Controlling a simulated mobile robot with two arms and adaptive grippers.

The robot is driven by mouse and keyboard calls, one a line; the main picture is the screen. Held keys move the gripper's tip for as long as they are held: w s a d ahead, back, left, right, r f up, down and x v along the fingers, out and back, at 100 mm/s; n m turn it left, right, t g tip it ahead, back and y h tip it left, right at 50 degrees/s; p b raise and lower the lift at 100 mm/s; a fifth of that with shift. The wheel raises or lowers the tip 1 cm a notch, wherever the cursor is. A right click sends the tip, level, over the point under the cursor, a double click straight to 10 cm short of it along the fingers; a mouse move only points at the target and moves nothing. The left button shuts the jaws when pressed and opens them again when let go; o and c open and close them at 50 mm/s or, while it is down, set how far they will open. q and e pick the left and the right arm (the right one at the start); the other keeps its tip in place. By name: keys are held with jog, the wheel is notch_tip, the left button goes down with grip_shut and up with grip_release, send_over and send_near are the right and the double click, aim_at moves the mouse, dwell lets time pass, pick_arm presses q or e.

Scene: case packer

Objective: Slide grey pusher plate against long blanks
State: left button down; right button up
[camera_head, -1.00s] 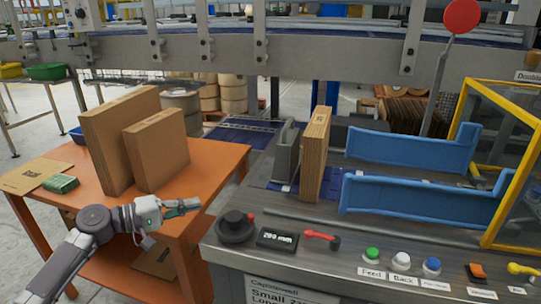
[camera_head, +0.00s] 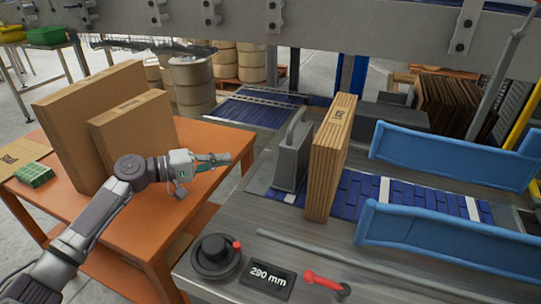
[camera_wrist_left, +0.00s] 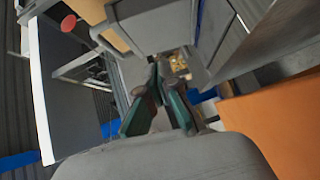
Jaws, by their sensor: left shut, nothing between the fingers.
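The grey pusher plate (camera_head: 289,166) stands upright with a raised handle at the left end of the blue belt on the machine. The stack of long blanks (camera_head: 330,160) stands on edge just right of it; I cannot tell whether they touch. My left gripper (camera_head: 226,158) is shut and empty, left of the plate and apart from it, over the gap between orange table and machine. Its green-padded fingers show closed in the left wrist view (camera_wrist_left: 160,102). My right gripper is in neither view.
Two cardboard packs (camera_head: 135,125) stand on the orange table (camera_head: 205,135) behind my left arm. Blue guide rails (camera_head: 445,160) flank the belt (camera_head: 400,190) to the right. A black knob (camera_head: 212,257), a 290 mm display (camera_head: 268,280) and a red lever (camera_head: 322,283) sit at the front.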

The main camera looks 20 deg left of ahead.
aim_at(282, 164)
pick_arm(q)
jog(key=x, duration=0.8)
jog(key=shift+w+d+r, duration=0.1)
jog(key=shift+w+d, duration=0.2)
jog(key=shift+s+d+f+p, duration=0.1)
jog(key=shift+d+p, duration=0.2)
jog(key=shift+d, duration=0.3)
jog(key=shift+d+f+p, duration=0.15)
jog(key=shift+d+p, duration=0.1)
jog(key=shift+d, duration=0.4)
jog(key=shift+d+f, duration=0.15)
jog(key=shift+d, duration=0.5)
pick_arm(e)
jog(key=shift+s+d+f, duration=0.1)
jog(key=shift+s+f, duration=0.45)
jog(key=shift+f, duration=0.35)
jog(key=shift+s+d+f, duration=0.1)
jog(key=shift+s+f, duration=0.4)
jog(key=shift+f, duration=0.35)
